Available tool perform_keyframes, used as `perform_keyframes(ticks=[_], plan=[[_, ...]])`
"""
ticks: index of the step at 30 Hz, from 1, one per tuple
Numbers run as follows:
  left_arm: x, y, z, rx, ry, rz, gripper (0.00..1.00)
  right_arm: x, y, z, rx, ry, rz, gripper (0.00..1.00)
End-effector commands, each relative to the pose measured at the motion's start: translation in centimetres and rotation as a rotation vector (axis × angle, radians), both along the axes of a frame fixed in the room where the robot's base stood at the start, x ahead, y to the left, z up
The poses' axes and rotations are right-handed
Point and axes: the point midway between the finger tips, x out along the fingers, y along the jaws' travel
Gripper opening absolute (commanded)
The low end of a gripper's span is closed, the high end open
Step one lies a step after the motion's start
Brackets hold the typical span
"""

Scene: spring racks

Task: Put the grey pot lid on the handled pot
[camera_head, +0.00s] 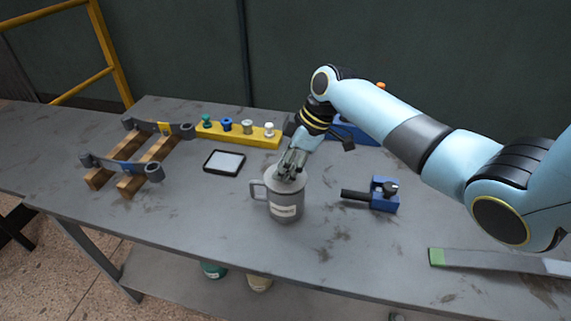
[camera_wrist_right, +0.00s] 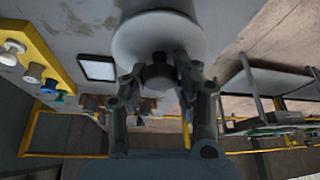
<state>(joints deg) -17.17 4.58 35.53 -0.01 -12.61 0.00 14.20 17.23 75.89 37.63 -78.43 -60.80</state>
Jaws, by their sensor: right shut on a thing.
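The handled pot (camera_head: 285,207) is a grey, mug-shaped vessel with a pale label and a handle on its left side. It stands upright near the middle of the workbench. The grey pot lid (camera_wrist_right: 140,42) is a round pale disc with a dark knob, lying across the pot's top; in the head view the lid (camera_head: 299,183) is partly hidden by the fingers. I cannot tell whether it is fully seated. My right gripper (camera_head: 289,172) is above the pot, shut on the lid's knob, as the wrist view shows between the fingertips (camera_wrist_right: 160,75). My left gripper is not in view.
A yellow rack (camera_head: 238,135) with several coloured knobs stands behind the pot. A black-framed tray (camera_head: 225,162) lies to its left, with wood-and-metal brackets (camera_head: 130,165) beyond. A blue block with a black handle (camera_head: 384,196) is right of the pot. A green-ended bar (camera_head: 470,258) lies at front right.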

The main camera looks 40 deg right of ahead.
Motion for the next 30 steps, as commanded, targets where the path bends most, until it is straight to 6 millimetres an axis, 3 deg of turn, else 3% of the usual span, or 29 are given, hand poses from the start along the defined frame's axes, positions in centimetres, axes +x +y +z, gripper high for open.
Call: perform_keyframes(ticks=[30], plan=[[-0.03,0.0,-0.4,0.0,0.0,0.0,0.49,0.03,0.02,-0.93,0.0,0.0,0.001,0.0]])
